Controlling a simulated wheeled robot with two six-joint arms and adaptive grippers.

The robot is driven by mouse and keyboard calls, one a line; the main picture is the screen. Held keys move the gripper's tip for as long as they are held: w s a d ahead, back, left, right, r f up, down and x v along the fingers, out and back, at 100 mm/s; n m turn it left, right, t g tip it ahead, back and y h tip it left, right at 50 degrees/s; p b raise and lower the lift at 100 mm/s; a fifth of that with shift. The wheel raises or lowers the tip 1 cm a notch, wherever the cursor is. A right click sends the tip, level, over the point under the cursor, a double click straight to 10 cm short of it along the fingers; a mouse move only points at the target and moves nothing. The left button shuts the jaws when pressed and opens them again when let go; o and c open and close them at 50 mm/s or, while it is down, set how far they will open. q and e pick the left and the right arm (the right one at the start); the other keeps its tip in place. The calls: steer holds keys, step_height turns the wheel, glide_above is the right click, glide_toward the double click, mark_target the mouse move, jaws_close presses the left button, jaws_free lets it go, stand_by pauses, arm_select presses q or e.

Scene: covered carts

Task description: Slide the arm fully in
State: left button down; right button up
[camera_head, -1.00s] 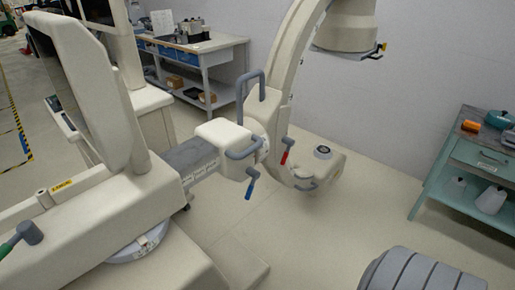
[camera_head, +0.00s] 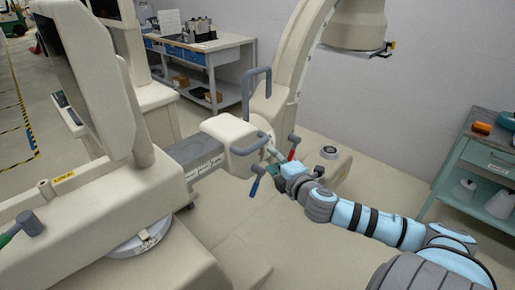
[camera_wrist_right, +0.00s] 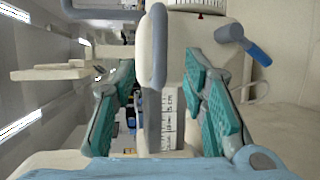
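The C-arm's horizontal sliding arm (camera_head: 195,152) runs from the cream machine body at left to a cream housing (camera_head: 226,128). A grey stretch with a white scale strip shows; the scale strip (camera_wrist_right: 167,118) also appears in the right wrist view. A grey-blue handle (camera_wrist_right: 158,50) curves along the housing. My right gripper (camera_head: 268,153) is at the housing's right end, by this handle. In the right wrist view, its teal-padded fingers are spread, with the handle seen between them; contact cannot be told. My left gripper is not in view.
A blue-tipped lever (camera_head: 256,184) hangs under the housing, and a red-tipped lever (camera_head: 293,152) is just right of my gripper. The tall C-shaped arc (camera_head: 290,75) stands behind. A teal cart (camera_head: 484,162) is at right. Floor is clear between.

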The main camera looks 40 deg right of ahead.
mark_target(259, 147)
steer(key=b+x, duration=0.1)
steer(key=x, duration=1.1)
steer(key=shift+w+a+f, duration=0.1)
steer(key=shift+w, duration=0.1)
jaws_close()
